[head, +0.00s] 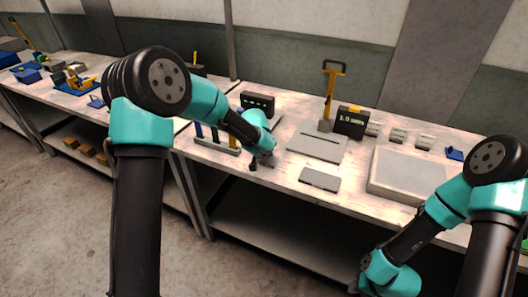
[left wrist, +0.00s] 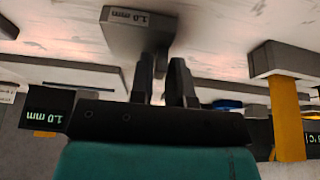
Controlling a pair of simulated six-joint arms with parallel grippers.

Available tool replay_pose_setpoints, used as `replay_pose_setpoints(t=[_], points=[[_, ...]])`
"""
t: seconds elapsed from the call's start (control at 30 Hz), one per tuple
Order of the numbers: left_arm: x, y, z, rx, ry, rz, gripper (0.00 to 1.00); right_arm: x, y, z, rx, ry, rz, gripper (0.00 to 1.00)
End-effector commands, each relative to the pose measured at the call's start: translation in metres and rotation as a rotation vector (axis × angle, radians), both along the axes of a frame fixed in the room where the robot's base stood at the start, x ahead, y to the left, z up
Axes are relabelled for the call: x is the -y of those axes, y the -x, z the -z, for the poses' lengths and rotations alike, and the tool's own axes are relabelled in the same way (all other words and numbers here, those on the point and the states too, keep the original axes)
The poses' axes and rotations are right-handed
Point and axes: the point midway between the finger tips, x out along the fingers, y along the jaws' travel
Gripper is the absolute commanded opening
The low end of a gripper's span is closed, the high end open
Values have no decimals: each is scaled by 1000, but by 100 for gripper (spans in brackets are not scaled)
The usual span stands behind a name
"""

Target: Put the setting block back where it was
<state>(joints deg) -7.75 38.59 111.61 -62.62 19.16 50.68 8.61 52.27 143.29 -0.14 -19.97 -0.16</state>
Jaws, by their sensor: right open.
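In the left wrist view a grey block labelled "1.0 mm" (left wrist: 128,33) lies just beyond the fingertips of my left gripper (left wrist: 163,68). A narrow grey part shows between the fingers, but I cannot tell whether they touch or hold it. In the head view my left gripper (head: 256,163) is low over the left part of the bench, left of a flat grey plate (head: 319,180). Several small grey blocks (head: 398,136) stand in a row at the back right. My right gripper (head: 360,284) is open, low in front of the bench.
A dark display box (head: 350,121) and a yellow-handled tool (head: 328,95) stand at the back. A larger grey plate (head: 318,146) lies before them. A pale raised slab (head: 405,175) is on the right. A tool rack (head: 215,144) stands left of my left gripper.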

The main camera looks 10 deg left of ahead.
Motion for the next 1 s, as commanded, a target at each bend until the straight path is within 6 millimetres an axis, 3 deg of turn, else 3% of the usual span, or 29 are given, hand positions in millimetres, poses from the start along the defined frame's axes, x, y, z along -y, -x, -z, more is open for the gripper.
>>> replay_pose_setpoints(t=[0.2,0.57,0.77,1.0], points=[[0,0,0,0,0,0,36,0,0,0,0,0,0,40],[0,0,-4,1,1,0,36,0,0,0,0,0,0,40],[-2,8,-27,3,0,0,36,0,0,0,0,0,0,40],[-5,26,-69,4,1,-1,36,0,0,0,0,0,0,40]])
